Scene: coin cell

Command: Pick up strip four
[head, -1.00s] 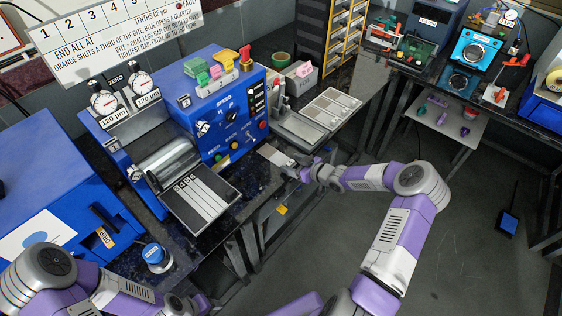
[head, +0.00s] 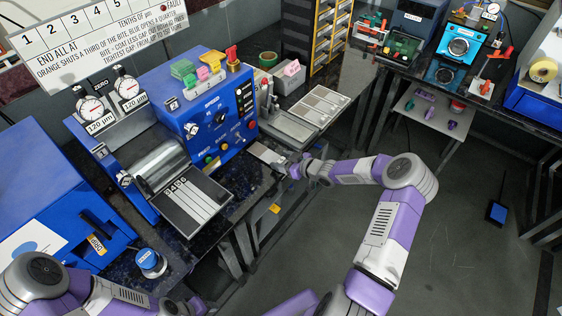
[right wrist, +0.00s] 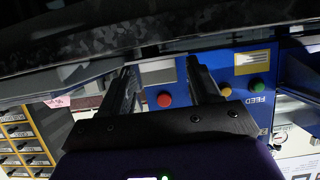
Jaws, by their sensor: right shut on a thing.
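My right gripper (head: 284,166) is over the bench's front edge, right of the roller machine. It is shut on a thin light-grey piece (head: 264,152) that sticks out to its left in the head view. Its number cannot be read, so I cannot tell which strip it is. In the right wrist view a grey piece (right wrist: 158,72) shows between the two fingers (right wrist: 165,80).
The blue machine (head: 195,105) with roller (head: 160,165) and dials stands behind the tray. A blue round knob (head: 150,262) stands at the bench front. A panel with pale plates (head: 322,104) lies right of the machine.

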